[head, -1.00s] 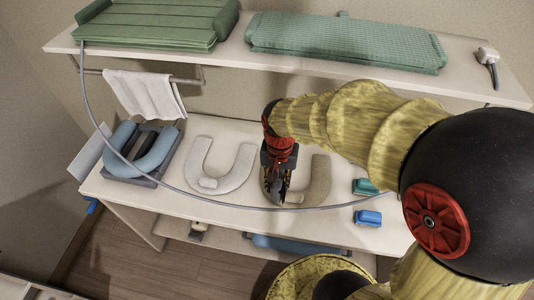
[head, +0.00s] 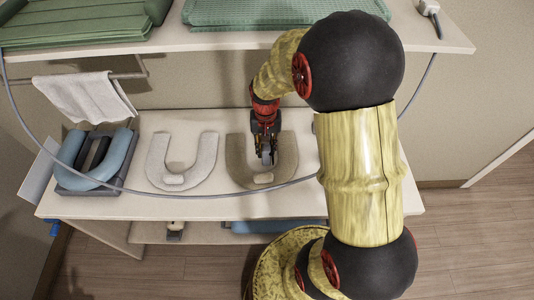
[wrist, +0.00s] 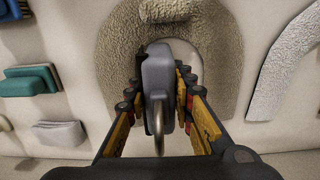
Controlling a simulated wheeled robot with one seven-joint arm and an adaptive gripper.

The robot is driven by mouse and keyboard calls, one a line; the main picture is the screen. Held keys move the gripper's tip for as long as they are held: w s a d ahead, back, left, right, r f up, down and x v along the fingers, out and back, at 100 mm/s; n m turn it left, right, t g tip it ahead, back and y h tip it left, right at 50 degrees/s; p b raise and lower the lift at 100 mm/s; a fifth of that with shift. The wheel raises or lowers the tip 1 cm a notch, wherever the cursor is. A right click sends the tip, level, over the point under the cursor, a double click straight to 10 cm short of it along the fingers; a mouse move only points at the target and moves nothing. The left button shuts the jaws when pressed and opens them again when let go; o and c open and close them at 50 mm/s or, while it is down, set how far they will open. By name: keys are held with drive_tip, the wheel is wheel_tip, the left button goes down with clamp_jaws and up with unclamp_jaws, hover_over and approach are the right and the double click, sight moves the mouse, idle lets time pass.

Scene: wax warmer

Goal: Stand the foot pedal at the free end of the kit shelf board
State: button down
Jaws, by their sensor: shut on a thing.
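My gripper (head: 266,152) is shut on a grey, rounded block that I take to be the foot pedal (head: 268,158). In the wrist view the pedal (wrist: 158,75) stands upright between the fingers (wrist: 160,100), with a thin pale loop hanging toward the camera. It is over the opening of a tan U-shaped cushion (head: 240,160) on the table; I cannot tell whether it touches anything below. A lower board (head: 205,234) under the table holds a small grey-and-tan item (head: 175,231) and a blue roll (head: 275,226). I cannot tell for certain which board is the kit shelf.
A long grey cable (head: 150,193) loops across the table front. A pale U cushion (head: 160,150) and a blue-padded rest (head: 120,150) stand left. The upper shelf (head: 290,40) holds green pads and overhangs the table.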

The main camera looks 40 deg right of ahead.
drive_tip(key=shift+w+d+f, duration=0.1)
drive_tip(key=shift+d+f, duration=0.1)
drive_tip(key=shift+f, duration=0.1)
drive_tip(key=shift+w+d+f+b, duration=0.1)
drive_tip(key=shift+f+b, duration=0.3)
drive_tip(key=shift+f, duration=1.25)
drive_tip(key=shift+f, duration=0.1)
drive_tip(key=c, duration=1.5)
unclamp_jaws()
drive_tip(key=shift+c, duration=0.2)
